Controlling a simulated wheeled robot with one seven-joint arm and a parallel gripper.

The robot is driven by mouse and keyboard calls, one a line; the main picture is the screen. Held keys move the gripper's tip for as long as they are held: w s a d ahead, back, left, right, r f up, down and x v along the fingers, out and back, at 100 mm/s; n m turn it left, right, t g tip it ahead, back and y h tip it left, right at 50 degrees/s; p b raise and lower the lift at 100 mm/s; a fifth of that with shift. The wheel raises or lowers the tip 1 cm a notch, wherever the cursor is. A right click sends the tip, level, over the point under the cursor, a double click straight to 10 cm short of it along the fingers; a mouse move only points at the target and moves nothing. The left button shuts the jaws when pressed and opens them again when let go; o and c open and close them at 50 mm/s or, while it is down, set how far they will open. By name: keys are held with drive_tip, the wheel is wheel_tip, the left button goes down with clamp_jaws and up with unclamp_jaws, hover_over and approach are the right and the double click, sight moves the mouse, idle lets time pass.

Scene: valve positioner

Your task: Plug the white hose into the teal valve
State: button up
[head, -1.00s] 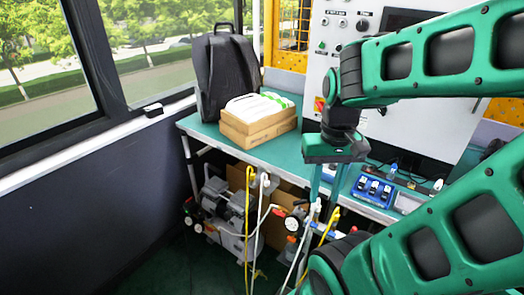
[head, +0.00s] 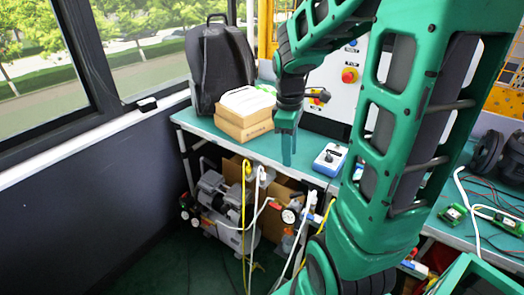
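My gripper (head: 288,148) points down just above the table's front edge, right of the boxes. Its fingers overlap from this side, so the gap between them cannot be judged, and I see no hose in them. One white hose (head: 261,176) hangs over the front edge of the bench, left of and below my gripper. Another white hose (head: 309,202) hangs farther right, beside my arm. Which one is the task's hose I cannot tell. I cannot make out a teal valve; my arm covers much of the middle and right of the bench.
The teal-topped table (head: 210,128) bears a black backpack (head: 221,68), cardboard boxes (head: 243,123) and a blue-and-white device (head: 330,159). A yellow hose (head: 244,195) hangs left of the white hose. A grey compressor (head: 218,208) stands below. Green electronics (head: 453,213) and cables lie at right.

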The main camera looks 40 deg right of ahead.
sight(263, 173)
drive_tip(key=w+f+n, duration=0.8)
drive_tip(key=w+n, duration=0.3)
drive_tip(key=w, duration=0.2)
drive_tip(key=shift+y, duration=0.4)
drive_tip(key=f, duration=1)
drive_tip(key=shift+s, duration=0.25)
clamp_jaws()
